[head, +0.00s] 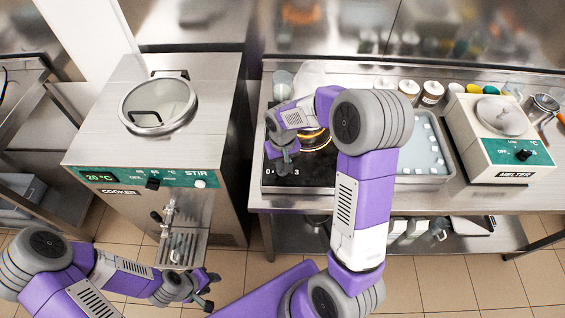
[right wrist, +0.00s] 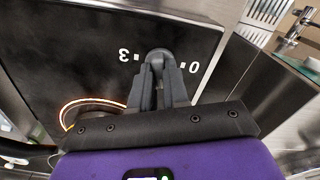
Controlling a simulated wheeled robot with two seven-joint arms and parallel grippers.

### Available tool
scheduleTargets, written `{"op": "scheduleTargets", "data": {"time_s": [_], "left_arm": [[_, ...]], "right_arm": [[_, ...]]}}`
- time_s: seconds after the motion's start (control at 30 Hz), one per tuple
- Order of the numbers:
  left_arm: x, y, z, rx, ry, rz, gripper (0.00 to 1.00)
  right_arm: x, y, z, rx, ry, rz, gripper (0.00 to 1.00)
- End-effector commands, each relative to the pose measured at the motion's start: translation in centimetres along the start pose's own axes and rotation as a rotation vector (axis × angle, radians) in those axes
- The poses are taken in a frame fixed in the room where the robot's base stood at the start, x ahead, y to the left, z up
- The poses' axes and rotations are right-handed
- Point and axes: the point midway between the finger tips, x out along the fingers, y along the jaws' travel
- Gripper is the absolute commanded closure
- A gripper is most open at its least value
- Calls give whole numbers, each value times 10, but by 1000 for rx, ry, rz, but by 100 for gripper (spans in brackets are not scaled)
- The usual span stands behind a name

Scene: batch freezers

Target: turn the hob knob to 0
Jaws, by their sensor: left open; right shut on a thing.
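The hob (head: 325,182) is a dark plate on the steel counter, with 0 and 3 marked near its front left corner. The grey hob knob (right wrist: 160,56) shows in the right wrist view between the 3 and 0 marks. My right gripper (right wrist: 160,82) is shut on the knob, one finger on each side. In the head view the right gripper (head: 283,158) hides most of the knob. I cannot tell exactly where the knob points. The hob ring (right wrist: 95,108) glows orange. My left gripper (head: 208,290) is open and empty, low in front of the cooker.
The cooker (head: 110,150) with its round lid and tap stands left of the hob, across a gap. A tray of white pieces (head: 448,158) lies right of the hob. The melter (head: 500,150) stands further right. Several jars (head: 432,93) line the back.

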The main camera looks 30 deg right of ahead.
Motion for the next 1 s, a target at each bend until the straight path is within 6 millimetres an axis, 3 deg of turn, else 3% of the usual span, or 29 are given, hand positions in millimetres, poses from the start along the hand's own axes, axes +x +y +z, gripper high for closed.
{"op": "scheduleTargets", "data": {"time_s": [1.0], "left_arm": [[-17, 6, 1, 0, 0, 0, 57]], "right_arm": [[-2, 0, 0, -946, 1, 0, 100]]}}
